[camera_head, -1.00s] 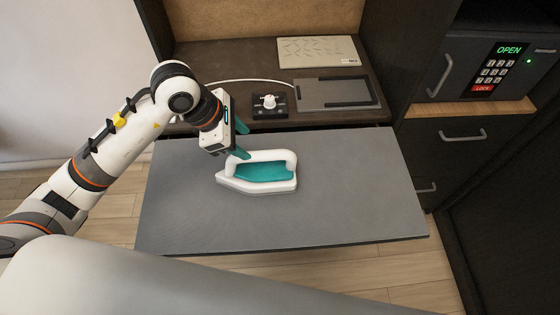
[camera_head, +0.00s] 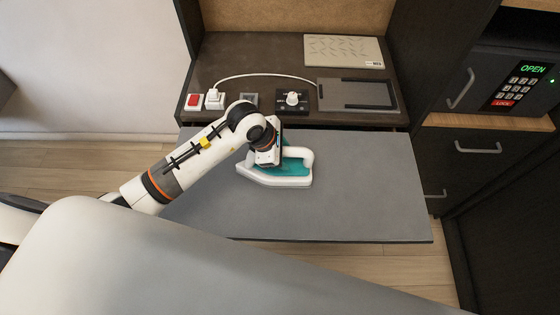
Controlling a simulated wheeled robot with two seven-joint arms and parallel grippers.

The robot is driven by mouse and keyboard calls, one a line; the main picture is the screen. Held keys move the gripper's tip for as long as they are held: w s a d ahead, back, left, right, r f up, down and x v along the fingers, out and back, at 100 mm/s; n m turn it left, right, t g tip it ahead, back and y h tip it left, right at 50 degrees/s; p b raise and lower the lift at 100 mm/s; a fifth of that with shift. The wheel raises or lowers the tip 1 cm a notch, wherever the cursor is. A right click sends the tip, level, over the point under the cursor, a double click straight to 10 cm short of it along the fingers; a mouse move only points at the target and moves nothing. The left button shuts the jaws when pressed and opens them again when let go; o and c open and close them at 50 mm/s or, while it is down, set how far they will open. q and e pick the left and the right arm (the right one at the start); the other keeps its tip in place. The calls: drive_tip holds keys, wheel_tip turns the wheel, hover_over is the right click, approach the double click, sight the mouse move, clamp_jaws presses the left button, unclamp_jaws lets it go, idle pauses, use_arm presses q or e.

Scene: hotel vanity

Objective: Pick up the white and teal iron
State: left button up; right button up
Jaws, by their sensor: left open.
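The white and teal iron (camera_head: 290,177) lies on the grey pull-out board (camera_head: 350,205), with its pointed end to the left and its white handle on top. My left gripper (camera_head: 280,160) is right at the iron's handle, at its left and rear part. The gripper body hides part of the handle, and its fingertips are mostly hidden, so contact cannot be told. The left jaws are open. My right gripper is not in view.
Behind the board is a dark counter with a black knob box (camera_head: 291,99), a white plug (camera_head: 214,98), a red switch (camera_head: 194,101), a grey tray (camera_head: 357,94) and a patterned panel (camera_head: 343,50). A dark cabinet with a safe (camera_head: 505,80) stands at the right. The board's right side is clear.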

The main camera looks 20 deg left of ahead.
use_arm(q)
drive_tip(key=shift+f, duration=0.1)
drive_tip(key=shift+c, duration=0.4)
clamp_jaws()
drive_tip(key=shift+w, duration=0.1)
idle(0.8)
drive_tip(key=shift+w+r, duration=0.1)
drive_tip(key=shift+r, duration=0.1)
